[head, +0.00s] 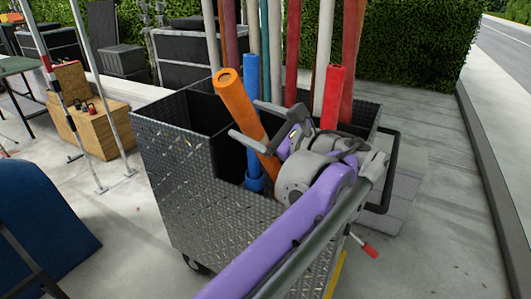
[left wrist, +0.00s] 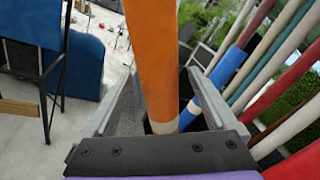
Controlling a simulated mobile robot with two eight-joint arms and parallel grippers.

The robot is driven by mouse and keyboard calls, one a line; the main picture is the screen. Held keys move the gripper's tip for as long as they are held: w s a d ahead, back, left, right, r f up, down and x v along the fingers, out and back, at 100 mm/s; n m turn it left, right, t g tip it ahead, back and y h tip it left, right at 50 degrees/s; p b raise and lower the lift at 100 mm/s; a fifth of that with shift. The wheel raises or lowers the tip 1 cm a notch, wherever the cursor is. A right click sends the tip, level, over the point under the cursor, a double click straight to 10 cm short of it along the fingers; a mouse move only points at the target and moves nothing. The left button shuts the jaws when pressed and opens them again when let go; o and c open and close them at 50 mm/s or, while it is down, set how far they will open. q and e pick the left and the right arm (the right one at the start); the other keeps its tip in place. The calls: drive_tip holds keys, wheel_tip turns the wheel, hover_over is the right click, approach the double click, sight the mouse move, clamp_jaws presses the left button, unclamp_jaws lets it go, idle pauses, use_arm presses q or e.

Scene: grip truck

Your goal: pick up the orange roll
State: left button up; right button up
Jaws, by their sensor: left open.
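The orange roll (head: 233,97) leans in the diamond-plate cart (head: 178,165), its open top end pointing up and to the left. My left gripper (head: 243,119) is at the roll from the right, with its two fingers apart and the roll between them. In the left wrist view the orange roll (left wrist: 152,60) runs down between the spread fingers of the left gripper (left wrist: 161,72), with a gap showing on the right side. The lower end of the roll is hidden by the gripper and the cart. My right gripper is not in view.
A blue roll (head: 252,80) stands just behind the orange one. Red rolls (head: 331,98) and several tall poles stand at the cart's back. A black handle (head: 388,190) juts from the cart's right side. A wooden box (head: 92,127) and light stands are at left.

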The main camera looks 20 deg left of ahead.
use_arm(q)
drive_tip(key=x, duration=0.4)
drive_tip(key=shift+a, duration=0.15)
clamp_jaws()
drive_tip(key=shift+r, duration=0.1)
